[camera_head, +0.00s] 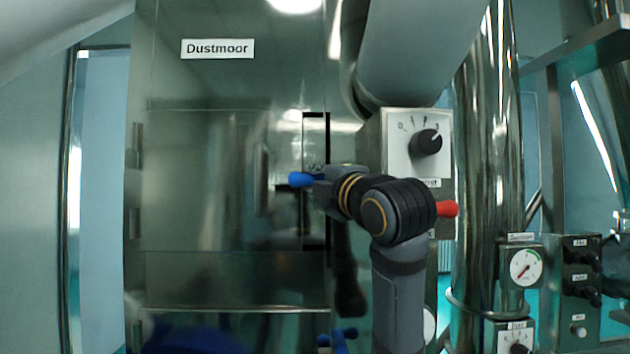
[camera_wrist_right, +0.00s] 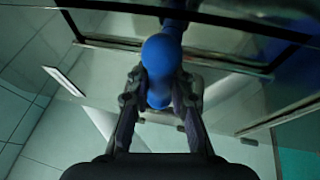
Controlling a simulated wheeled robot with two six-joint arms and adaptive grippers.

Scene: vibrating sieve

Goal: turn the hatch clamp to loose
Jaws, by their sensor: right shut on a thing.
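The hatch clamp's blue handle (camera_head: 300,179) sticks out to the left of my right gripper (camera_head: 318,181) in the head view, in front of the right edge of the steel hatch (camera_head: 200,190). In the right wrist view the rounded blue handle (camera_wrist_right: 161,55) lies between the two fingers of my right gripper (camera_wrist_right: 160,98), which are shut on it. The gripper and wrist hide the rest of the clamp in the head view, so its angle is hard to tell. The hatch looks closed. My left gripper is not in view.
A box with a black rotary knob (camera_head: 427,142) stands just right of my wrist, with a red knob (camera_head: 447,209) below. Another blue handle (camera_head: 340,338) is low in front. Steel pipes (camera_head: 485,130), a gauge (camera_head: 526,267) and a switch box (camera_head: 580,290) are at right.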

